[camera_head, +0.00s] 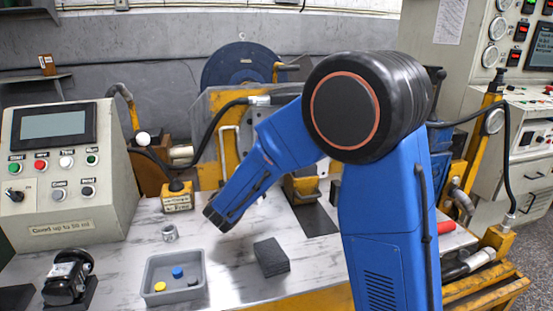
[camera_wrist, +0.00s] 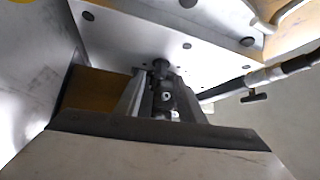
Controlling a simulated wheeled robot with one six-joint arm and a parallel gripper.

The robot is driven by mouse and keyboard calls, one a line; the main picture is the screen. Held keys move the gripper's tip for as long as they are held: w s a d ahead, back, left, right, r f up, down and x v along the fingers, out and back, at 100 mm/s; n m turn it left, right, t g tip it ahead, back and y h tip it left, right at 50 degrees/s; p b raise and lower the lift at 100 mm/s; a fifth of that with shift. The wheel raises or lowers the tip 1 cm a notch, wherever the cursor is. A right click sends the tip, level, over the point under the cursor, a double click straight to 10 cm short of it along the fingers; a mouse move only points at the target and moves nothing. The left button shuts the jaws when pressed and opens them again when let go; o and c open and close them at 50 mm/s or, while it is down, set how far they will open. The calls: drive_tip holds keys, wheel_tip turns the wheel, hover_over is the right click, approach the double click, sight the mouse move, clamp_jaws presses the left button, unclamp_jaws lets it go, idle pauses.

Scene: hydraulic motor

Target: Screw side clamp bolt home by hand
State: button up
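In the wrist view, my gripper (camera_wrist: 161,80) reaches up toward a pale metal plate (camera_wrist: 110,38), with one finger on each side of a dark bolt-like part (camera_wrist: 160,66). This part stands at the plate's lower edge, between the fingertips. I take it for the side clamp bolt, but it is small and dark. A small round light spot shows between the fingers below it. I cannot tell whether the fingers touch the bolt. In the head view my blue arm covers the middle of the machine; I cannot make out the gripper or bolt there.
A hose with a small T-handle (camera_wrist: 254,97) runs right of the gripper in the wrist view. On the bench stand a grey tray (camera_head: 150,275) with small coloured parts, a dark block (camera_head: 271,257), a metal nut-like piece (camera_head: 169,233) and a control box (camera_head: 70,170).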

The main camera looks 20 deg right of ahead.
drive_tip(key=x, duration=0.3)
clamp_jaws()
drive_tip(key=shift+m, duration=0.3)
drive_tip(key=m+g+y, duration=0.2)
drive_tip(key=r+m+g+y, duration=0.1)
drive_tip(key=m+g+y, duration=0.1)
drive_tip(key=m+y, duration=0.1)
drive_tip(key=shift+r, duration=0.1)
idle(0.6)
idle(0.4)
